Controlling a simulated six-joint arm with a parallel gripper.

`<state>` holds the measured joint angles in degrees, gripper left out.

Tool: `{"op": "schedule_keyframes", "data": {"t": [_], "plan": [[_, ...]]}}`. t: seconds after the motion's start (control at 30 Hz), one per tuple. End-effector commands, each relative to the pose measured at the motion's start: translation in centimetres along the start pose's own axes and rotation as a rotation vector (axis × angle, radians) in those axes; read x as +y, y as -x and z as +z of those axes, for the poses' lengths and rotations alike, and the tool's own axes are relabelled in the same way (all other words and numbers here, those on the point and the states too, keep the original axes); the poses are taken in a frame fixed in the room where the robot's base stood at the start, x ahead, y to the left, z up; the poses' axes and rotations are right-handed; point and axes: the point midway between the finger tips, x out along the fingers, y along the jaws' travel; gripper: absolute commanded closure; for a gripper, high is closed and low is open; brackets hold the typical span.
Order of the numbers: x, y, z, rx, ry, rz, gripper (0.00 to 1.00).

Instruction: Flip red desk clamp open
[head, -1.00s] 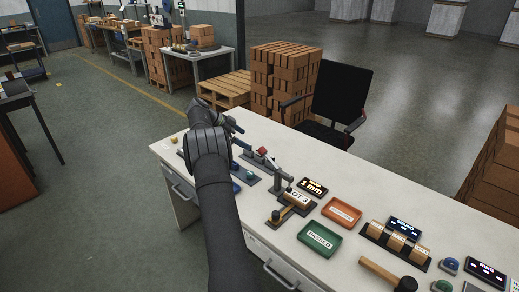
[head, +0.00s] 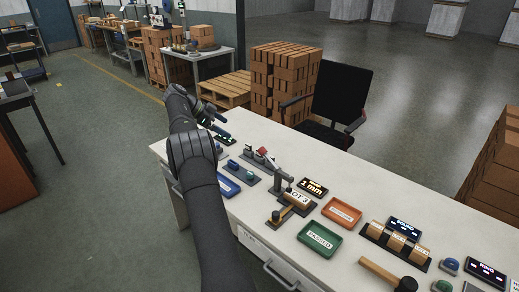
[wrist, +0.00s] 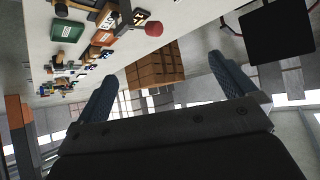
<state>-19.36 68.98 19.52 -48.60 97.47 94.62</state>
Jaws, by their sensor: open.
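The red desk clamp (head: 262,152) is on the white desk, left of the toggle press-like grey fixture in the head view. Its red end is small there, and I cannot tell its lever position. A red rounded knob (wrist: 153,29), probably the clamp's, shows near the top of the wrist view. My gripper (head: 227,127) is open and empty over the desk's far left part, apart from the clamp and to its upper left. In the wrist view its blue fingers (wrist: 162,70) are spread wide with nothing between them touching.
A blue tray (head: 228,186) lies beside my forearm. An orange tray (head: 341,212), a green tray (head: 320,239) and a mallet (head: 385,273) are toward the right. A black chair (head: 340,100) stands behind the white desk (head: 290,258).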

Motion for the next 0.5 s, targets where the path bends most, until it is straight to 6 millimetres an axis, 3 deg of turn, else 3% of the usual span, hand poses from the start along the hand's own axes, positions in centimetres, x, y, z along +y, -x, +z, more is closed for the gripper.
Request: {"op": "schedule_keyframes", "data": {"t": [0.37,0.5], "plan": [[0.02,0.71,0.01,0.0,0.0,0.001,0.02],[0.11,0.32,0.2,0.015,0.033,0.004,0.29]]}}
